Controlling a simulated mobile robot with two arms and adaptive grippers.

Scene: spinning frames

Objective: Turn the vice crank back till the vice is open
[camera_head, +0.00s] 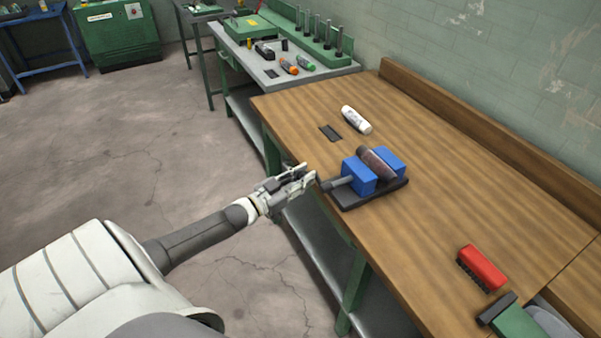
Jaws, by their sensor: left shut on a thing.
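A blue vice (357,176) on a dark base (380,194) stands near the front edge of the wooden workbench. A rusty brown cylindrical piece (377,162) lies tilted between its two blue jaws. I cannot tell how tightly the jaws hold it. The grey screw shaft (340,183) sticks out of the vice to the left, towards the bench edge. My left gripper (309,178) is at the outer end of this shaft, shut on the crank. The crank is mostly hidden by the fingers. My right gripper does not show.
A white bottle (356,119) and a small dark flat piece (330,133) lie behind the vice on the bench (450,190). A red brush (481,268) and a green tool (515,322) lie at the lower right. A second bench (330,70) with tools stands beyond.

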